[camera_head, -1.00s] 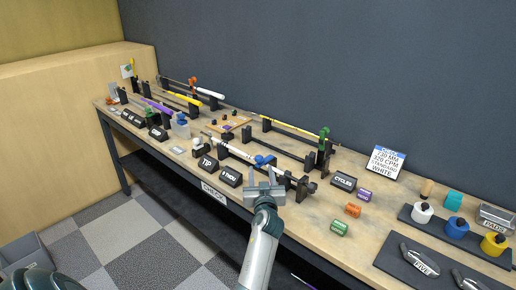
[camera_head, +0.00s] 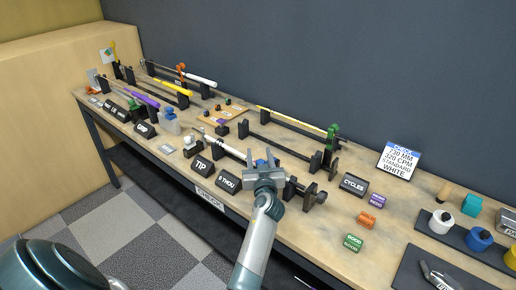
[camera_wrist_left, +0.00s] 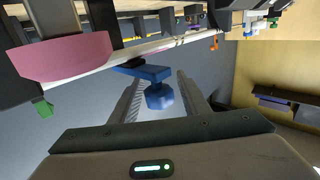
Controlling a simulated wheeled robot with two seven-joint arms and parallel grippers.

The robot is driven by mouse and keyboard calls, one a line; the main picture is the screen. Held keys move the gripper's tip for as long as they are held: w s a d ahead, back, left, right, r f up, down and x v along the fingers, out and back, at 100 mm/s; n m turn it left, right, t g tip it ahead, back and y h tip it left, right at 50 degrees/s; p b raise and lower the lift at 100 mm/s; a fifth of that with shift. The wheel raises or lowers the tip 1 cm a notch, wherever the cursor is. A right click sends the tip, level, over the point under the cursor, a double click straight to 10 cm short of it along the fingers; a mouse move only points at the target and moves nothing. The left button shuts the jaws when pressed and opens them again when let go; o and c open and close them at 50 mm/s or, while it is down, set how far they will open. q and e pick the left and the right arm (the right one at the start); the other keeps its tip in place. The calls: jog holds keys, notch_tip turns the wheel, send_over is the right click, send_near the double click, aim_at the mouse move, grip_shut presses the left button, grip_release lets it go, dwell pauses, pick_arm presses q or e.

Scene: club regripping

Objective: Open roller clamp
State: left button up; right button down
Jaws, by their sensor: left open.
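My left gripper (camera_head: 261,160) is over the front edge of the workbench, in front of the white club shaft, with its fingers apart and empty. The blue clamp (camera_head: 261,163) on that shaft is mostly hidden behind the gripper in the head view. In the left wrist view the clamp's blue arm (camera_wrist_left: 148,72) and its rounded blue knob (camera_wrist_left: 159,96) show between the two open fingers of the left gripper (camera_wrist_left: 160,80). I cannot tell whether a finger touches the knob. My right gripper is not in view.
Dark stands (camera_head: 303,193) hold the shaft close to the gripper. The floor in front is open.

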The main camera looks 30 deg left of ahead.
pick_arm(q)
jog(key=shift+r, duration=0.1)
jog(key=shift+c, duration=1.3)
grip_shut()
jog(key=shift+w, duration=0.1)
